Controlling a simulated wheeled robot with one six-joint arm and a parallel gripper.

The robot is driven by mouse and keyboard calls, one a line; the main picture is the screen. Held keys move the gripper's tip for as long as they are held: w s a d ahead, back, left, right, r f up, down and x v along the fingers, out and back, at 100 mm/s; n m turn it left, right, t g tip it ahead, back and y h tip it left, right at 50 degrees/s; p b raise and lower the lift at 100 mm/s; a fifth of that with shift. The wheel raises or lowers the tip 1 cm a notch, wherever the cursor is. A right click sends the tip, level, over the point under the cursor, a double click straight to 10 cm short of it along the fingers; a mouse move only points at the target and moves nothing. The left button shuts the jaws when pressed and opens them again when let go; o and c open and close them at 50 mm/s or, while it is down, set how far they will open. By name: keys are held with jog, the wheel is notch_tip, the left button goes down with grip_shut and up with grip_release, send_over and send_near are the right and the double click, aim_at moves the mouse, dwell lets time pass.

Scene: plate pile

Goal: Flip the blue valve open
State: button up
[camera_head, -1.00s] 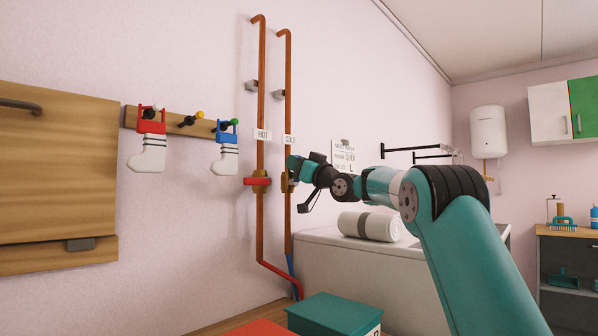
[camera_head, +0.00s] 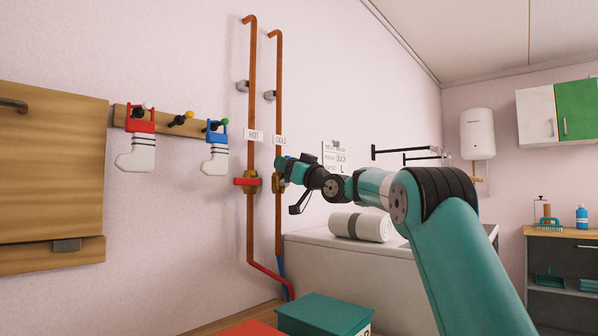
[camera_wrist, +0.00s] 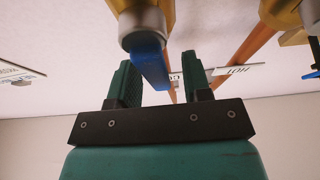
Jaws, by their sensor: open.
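The blue valve is on the right-hand copper pipe, the one labelled COLD. In the wrist view its blue lever (camera_wrist: 151,66) sticks out from the brass valve body (camera_wrist: 143,20) and reaches down between my fingers. My gripper (camera_wrist: 160,76) is open, with one green finger on each side of the lever. The lever looks closer to the left finger; I cannot tell whether they touch. In the head view my gripper (camera_head: 283,164) is at the cold pipe (camera_head: 278,100) and hides the blue lever.
A red lever (camera_head: 246,181) sits on the hot pipe (camera_head: 251,100), just left. Socks hang from a peg rail (camera_head: 168,118) farther left. A white towel roll (camera_head: 360,226) lies on a white appliance (camera_head: 310,250) below my arm. A teal box (camera_head: 322,314) stands in front.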

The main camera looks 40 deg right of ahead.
jog(key=b+v, duration=0.5)
jog(key=v, duration=1.2)
jog(key=shift+s+f, duration=0.1)
